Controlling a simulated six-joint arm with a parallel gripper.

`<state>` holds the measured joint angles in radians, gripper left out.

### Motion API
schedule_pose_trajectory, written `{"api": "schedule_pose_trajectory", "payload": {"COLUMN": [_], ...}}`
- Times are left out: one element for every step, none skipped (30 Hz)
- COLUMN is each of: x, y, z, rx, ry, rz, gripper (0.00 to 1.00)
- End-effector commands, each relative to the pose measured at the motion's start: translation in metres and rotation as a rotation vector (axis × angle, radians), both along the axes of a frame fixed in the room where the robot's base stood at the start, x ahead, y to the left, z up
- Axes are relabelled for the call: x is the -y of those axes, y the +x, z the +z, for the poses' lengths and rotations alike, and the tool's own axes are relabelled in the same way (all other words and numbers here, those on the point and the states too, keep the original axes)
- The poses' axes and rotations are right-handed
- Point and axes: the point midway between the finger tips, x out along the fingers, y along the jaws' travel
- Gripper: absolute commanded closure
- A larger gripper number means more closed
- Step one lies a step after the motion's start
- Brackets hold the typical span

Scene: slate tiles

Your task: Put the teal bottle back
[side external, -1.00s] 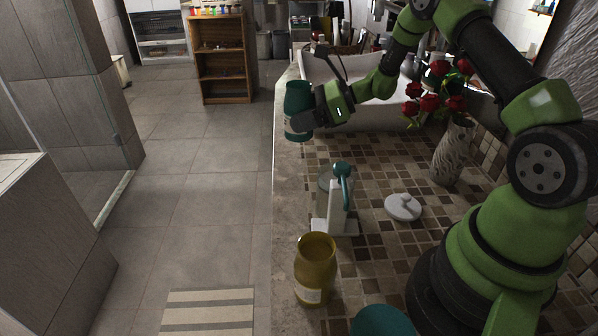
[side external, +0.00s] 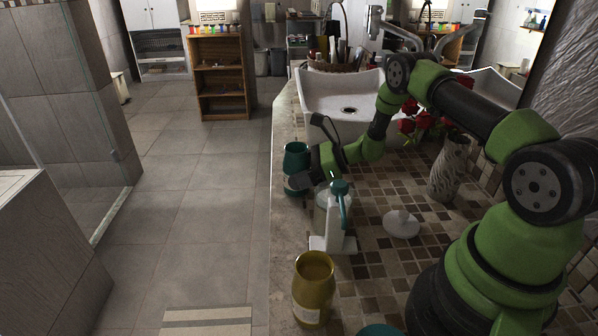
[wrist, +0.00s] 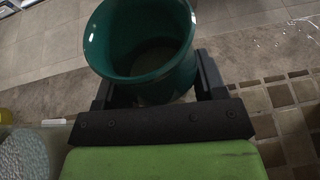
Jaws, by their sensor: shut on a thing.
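The teal bottle (side external: 296,158) is upright near the counter's left edge, with a pale label band low on its side. My gripper (side external: 300,181) is shut around its lower body from the right. In the wrist view the bottle (wrist: 150,88) stands between the two dark fingers (wrist: 152,92), its wide open mouth facing the camera. Its base is partly hidden, and I cannot tell whether it touches the counter.
A yellow jar (side external: 314,290) is nearer the camera, a white lid (side external: 401,225) to the right. A patterned vase (side external: 447,170) holds red roses. The sink (side external: 330,95) is behind.

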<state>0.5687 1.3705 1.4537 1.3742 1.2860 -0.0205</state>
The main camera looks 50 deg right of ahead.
Motion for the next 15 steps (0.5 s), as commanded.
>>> {"api": "schedule_pose_trajectory", "payload": {"x": [0.0,0.0,0.0,-0.0001,-0.0001,-0.0001,-0.0001,-0.0001,-0.0001,0.0,-0.0001,-0.0001,-0.0001,-0.0001,-0.0001], "y": [0.0001,0.0001,0.0,-0.0001,-0.0001,-0.0001,-0.0001,0.0,0.0,-0.0001,-0.0001,-0.0001,-0.0001,-0.0001,0.0], "z": [-0.0001,-0.0009,-0.0023,-0.0034,-0.003,-0.0028,-0.0028,-0.0027,-0.0027,-0.0027,-0.0026,-0.0026,-0.0026,-0.0026,-0.0022], "rx": [0.001,0.001,-0.001,-0.001,-0.001,-0.001,-0.001,-0.001,-0.001,-0.001,-0.001,-0.001,0.0,0.0,0.0], "ry": [0.001,0.001,0.001,0.001,0.001,0.001,0.001,0.001,0.001,0.001,0.001,0.001,0.0,0.0,0.0], "rz": [0.0,0.0,0.0,0.0,0.001,0.001,0.001,0.001,0.001,0.001,0.001,0.001,0.0,0.001,0.0], "gripper": [0.68,0.68,0.68,0.68,0.29,0.2,0.13,0.1,0.1,0.1,0.1,0.1,0.1,0.1,0.1]}}
